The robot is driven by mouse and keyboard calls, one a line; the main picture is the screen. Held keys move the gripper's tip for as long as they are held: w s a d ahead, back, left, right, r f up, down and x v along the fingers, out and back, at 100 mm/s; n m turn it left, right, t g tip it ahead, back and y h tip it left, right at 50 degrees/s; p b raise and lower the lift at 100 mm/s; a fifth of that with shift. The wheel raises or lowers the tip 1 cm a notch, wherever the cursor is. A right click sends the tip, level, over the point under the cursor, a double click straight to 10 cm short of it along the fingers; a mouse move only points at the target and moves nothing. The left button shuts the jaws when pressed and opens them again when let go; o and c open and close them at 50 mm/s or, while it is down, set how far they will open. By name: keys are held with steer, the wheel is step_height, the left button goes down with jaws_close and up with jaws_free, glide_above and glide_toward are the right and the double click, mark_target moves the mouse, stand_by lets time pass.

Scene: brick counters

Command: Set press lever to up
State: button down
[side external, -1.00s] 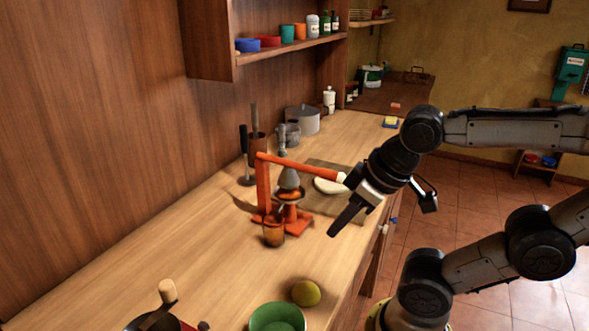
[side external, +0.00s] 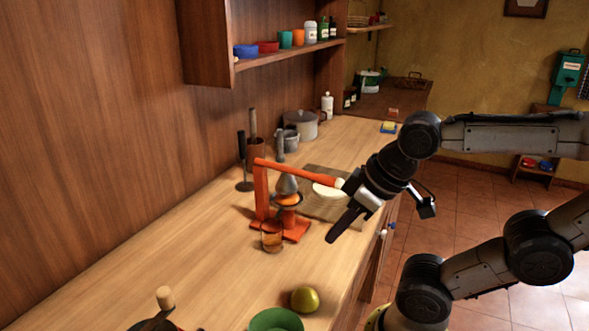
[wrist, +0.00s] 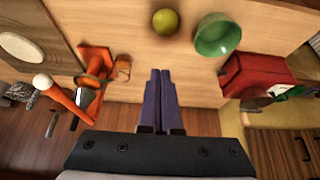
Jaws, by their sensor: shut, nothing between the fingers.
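The orange press (side external: 263,197) stands on the wooden counter. Its lever (side external: 305,172) runs from the top of the upright out to the right, sloping slightly down, and ends in a pale knob. The lever (wrist: 66,99) and its knob (wrist: 41,81) also show at the left of the wrist view. An orange fruit half sits under the grey cone of the press. My gripper (side external: 333,238) is shut and empty, with its fingertips pointing down-left, lower than the knob. In the wrist view the closed fingers (wrist: 160,75) are apart from the lever, to its right.
An amber glass (side external: 272,238) stands at the press's front. A cutting board (side external: 320,207) with a pale round item lies behind. A yellow-green fruit (side external: 305,299) and a green bowl (side external: 276,320) are nearer. The counter left of the press is clear.

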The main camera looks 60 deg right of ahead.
steer(key=w+d+n+g+h, duration=0.5)
steer(key=w+d+n+h, duration=0.4)
steer(key=n, duration=0.9)
steer(key=d+f+y, duration=0.1)
steer(key=d+f, duration=0.2)
steer(key=d, duration=0.5)
steer(key=shift+f, duration=0.2)
steer(key=shift+r, duration=0.1)
